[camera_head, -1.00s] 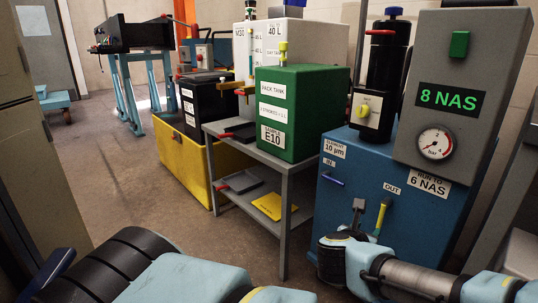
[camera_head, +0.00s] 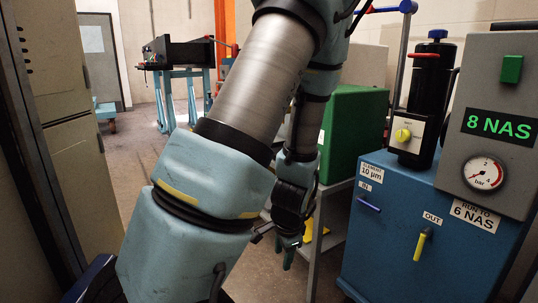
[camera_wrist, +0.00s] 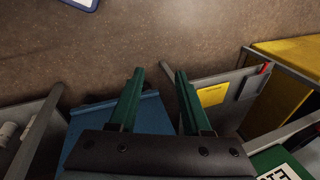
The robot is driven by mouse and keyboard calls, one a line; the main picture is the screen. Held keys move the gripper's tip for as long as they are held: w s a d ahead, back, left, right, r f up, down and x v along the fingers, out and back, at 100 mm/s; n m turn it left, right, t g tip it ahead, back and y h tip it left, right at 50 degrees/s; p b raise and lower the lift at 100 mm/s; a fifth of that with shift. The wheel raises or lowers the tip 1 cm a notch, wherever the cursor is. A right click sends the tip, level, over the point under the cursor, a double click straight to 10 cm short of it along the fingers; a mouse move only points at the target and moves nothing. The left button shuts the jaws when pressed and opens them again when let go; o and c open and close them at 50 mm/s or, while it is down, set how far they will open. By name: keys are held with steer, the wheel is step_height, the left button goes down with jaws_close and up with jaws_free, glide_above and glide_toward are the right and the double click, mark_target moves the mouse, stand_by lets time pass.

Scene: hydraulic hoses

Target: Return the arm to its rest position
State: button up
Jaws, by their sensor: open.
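My gripper (camera_wrist: 157,98) is open and empty in the wrist view, its two green fingers apart and pointing at the brown floor. In the head view my gripper (camera_head: 288,255) hangs low, fingers down, left of the blue filter unit (camera_head: 400,240). My arm fills the middle of the head view, raised and bent, and hides much of the shelf and the tanks behind it. In the wrist view a blue surface (camera_wrist: 75,143) lies below and left of the fingers.
The green tank (camera_head: 355,125) stands behind my arm on the grey shelf stand (camera_head: 318,240). A yellow item (camera_wrist: 212,95) lies on a shelf in the wrist view. The grey gauge box (camera_head: 500,120) is at right, a grey cabinet (camera_head: 60,120) at left. Open floor (camera_head: 135,145) lies beyond.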

steer(key=s+a+r+n+g, duration=0.2)
steer(key=s+a+r+n, duration=0.2)
steer(key=a+r+n, duration=0.75)
step_height(320, 180, up, 26)
steer(key=d+p, duration=0.1)
steer(key=p, duration=2.4)
steer(key=shift+w+d+r+n+h+p, duration=0.15)
steer(key=shift+w+r+n+h+p, duration=0.1)
steer(key=shift+w+n+h+p, duration=0.1)
steer(key=shift+c, duration=0.3)
